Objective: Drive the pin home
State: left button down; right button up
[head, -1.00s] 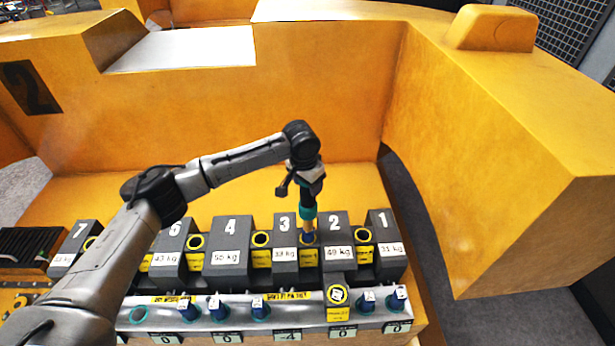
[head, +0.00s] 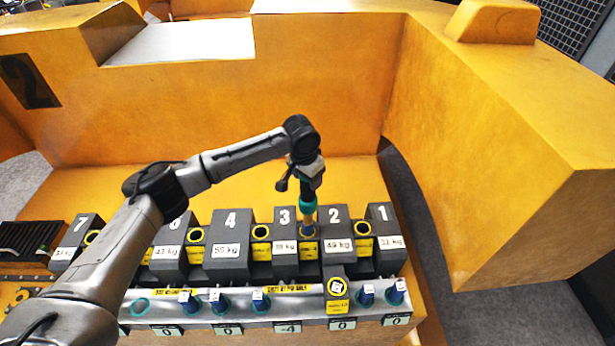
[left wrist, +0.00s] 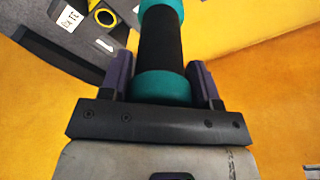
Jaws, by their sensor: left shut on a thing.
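My left gripper (head: 308,183) is shut on a tool with a black grip and teal collars (head: 308,204). My right gripper is not in view.
Numbered grey castings stand in a row, with yellow rings (head: 261,232) between them. Yellow walls (head: 330,80) rise behind and at the right.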

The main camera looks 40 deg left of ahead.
pick_arm(q)
jog(key=shift+w+f, duration=0.15)
jog(key=shift+f, duration=2.8)
dwell(3.4)
jog(key=shift+r, duration=5)
